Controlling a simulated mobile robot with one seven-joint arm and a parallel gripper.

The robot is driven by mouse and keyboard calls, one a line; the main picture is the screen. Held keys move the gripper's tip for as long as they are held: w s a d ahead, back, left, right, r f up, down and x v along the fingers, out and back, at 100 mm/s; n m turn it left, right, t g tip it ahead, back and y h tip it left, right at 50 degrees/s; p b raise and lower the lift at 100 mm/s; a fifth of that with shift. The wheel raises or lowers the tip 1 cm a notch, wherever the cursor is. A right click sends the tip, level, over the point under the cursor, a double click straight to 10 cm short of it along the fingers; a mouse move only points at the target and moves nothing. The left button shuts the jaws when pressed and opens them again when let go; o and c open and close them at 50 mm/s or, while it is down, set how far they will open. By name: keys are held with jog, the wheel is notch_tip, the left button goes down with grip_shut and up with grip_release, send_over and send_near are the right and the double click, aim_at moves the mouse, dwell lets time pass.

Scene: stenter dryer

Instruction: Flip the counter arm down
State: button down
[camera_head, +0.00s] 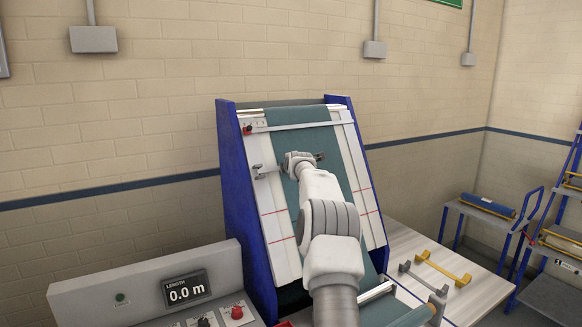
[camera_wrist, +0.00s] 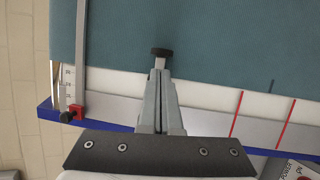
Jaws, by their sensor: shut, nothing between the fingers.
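My gripper (camera_head: 297,162) is over the upper left part of the sloped machine, and my arm hides some of what lies behind it. A grey metal piece (camera_head: 267,171), likely part of the counter arm, sticks out from the left white rail toward my gripper. A dark end (camera_head: 319,156) shows just right of my gripper. In the wrist view my gripper (camera_wrist: 160,76) is shut, with nothing seen between the fingers. A black knob or wheel on a short metal stem (camera_wrist: 160,52) shows just beyond the fingertips, over the green cloth. I cannot tell whether they touch.
Green cloth (camera_head: 308,141) runs down between white rails and blue side panels (camera_head: 237,185). A crossbar with a red knob (camera_head: 248,130) lies above. A console display (camera_head: 186,290) reads 0.0 m.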

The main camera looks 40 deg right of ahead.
jog(key=b+v, duration=0.6)
jog(key=v, duration=1.1)
jog(key=shift+r, duration=0.2)
jog(key=shift+s, duration=0.1)
